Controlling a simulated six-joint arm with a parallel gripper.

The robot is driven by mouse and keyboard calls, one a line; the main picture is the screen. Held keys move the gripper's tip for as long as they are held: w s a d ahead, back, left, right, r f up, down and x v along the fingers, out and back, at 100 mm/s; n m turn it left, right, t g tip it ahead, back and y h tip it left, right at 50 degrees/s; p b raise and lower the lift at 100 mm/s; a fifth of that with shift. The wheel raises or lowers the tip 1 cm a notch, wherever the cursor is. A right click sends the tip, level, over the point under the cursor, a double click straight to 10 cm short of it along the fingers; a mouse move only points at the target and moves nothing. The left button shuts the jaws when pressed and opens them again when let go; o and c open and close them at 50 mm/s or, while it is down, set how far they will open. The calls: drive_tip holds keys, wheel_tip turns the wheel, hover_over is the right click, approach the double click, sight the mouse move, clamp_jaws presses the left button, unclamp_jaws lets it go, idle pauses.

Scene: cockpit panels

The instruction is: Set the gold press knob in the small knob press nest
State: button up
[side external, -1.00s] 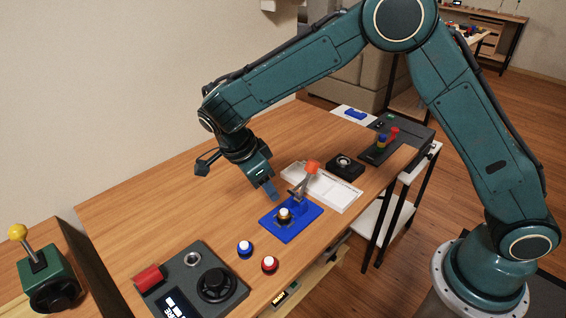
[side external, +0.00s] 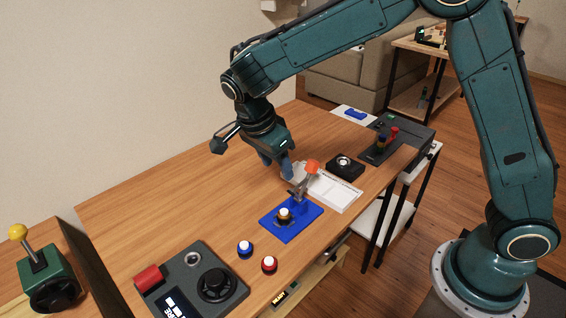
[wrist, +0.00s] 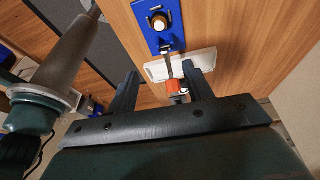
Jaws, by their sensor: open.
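The gold press knob (side external: 284,214), with a white top, stands upright on the blue base of the small knob press nest (side external: 298,228). The knob (wrist: 159,22) and the blue base (wrist: 168,44) also show in the wrist view. I cannot tell how fully the knob is seated. A metal lever with an orange handle (side external: 313,166) rises from the base's far end. My gripper (side external: 276,166) is open and empty, above the table, behind and apart from the knob. In the wrist view the orange handle (wrist: 173,86) appears between the fingers of my gripper (wrist: 166,78).
A blue knob (side external: 245,249) and a red knob (side external: 269,264) stand in front of the nest. A dark control panel (side external: 192,281) is at the front left. A white tray (side external: 335,192) and a black box (side external: 345,166) lie behind the nest. The table's left-middle is clear.

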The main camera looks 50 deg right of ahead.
drive_tip(key=s+d+r+n+t+y, duration=0.2)
drive_tip(key=s+d+r+n+t, duration=0.1)
drive_tip(key=s+d+r+n, duration=0.7)
drive_tip(key=s+r+n+t+y, duration=0.1)
drive_tip(key=s+r+n+t, duration=0.2)
drive_tip(key=s+n, duration=0.5)
drive_tip(key=s, duration=0.6)
drive_tip(key=shift+s+d+n+y, duration=0.15)
drive_tip(key=shift+d+n+y, duration=0.1)
drive_tip(key=shift+n+y, duration=0.05)
